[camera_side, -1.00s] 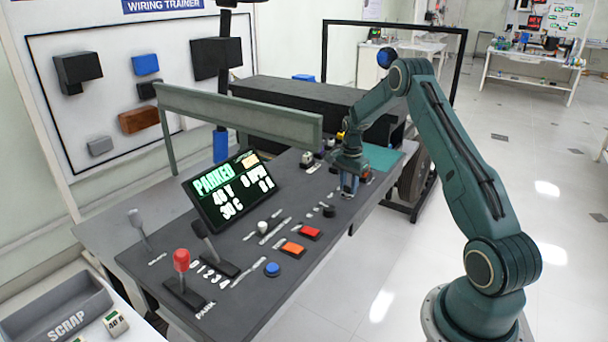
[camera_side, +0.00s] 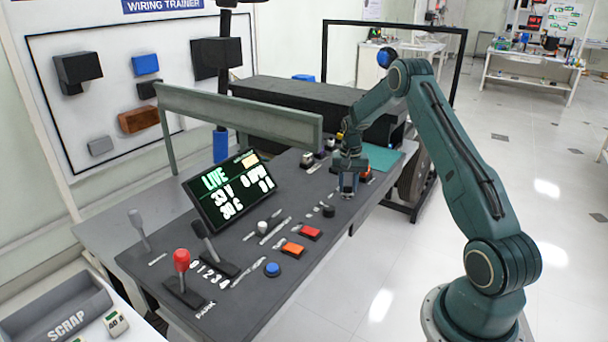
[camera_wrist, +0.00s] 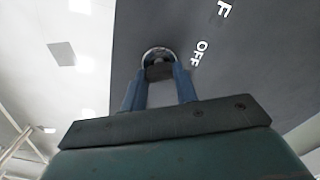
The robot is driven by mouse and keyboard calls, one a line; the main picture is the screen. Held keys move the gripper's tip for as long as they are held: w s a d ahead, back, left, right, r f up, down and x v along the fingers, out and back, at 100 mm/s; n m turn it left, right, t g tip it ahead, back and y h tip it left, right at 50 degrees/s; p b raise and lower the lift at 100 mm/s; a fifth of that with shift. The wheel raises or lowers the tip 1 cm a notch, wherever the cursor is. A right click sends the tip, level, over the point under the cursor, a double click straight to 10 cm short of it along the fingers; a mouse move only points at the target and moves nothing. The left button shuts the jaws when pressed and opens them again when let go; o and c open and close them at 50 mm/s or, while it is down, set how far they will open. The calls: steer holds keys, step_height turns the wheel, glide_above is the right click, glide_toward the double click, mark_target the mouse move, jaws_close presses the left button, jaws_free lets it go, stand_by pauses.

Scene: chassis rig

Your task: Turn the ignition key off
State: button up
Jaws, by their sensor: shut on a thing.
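My gripper (camera_side: 348,190) is low over the far right part of the dark console (camera_side: 150,262). In the wrist view its two blue fingers (camera_wrist: 161,85) are closed around the ignition key (camera_wrist: 157,57), which sits in a round metal-rimmed switch. "OFF" lettering (camera_wrist: 199,53) is printed on the panel to the right of the switch. The key is hidden behind my gripper in the side view, and its exact angle is hard to tell. The tilted display (camera_side: 229,190) reads "LIVE" in green with white figures below.
Red (camera_side: 310,232), orange (camera_side: 292,249) and blue (camera_side: 272,269) buttons lie nearer on the console. A red-topped lever (camera_side: 182,262) and a black lever (camera_side: 203,235) stand at the left. A grey rail (camera_side: 240,112) runs behind the display.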

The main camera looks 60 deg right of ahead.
stand_by(0.4)
steer(key=o, duration=1)
steer(key=shift+r, duration=0.1)
step_height(320, 180, up, 14)
steer(key=shift+f, duration=0.15)
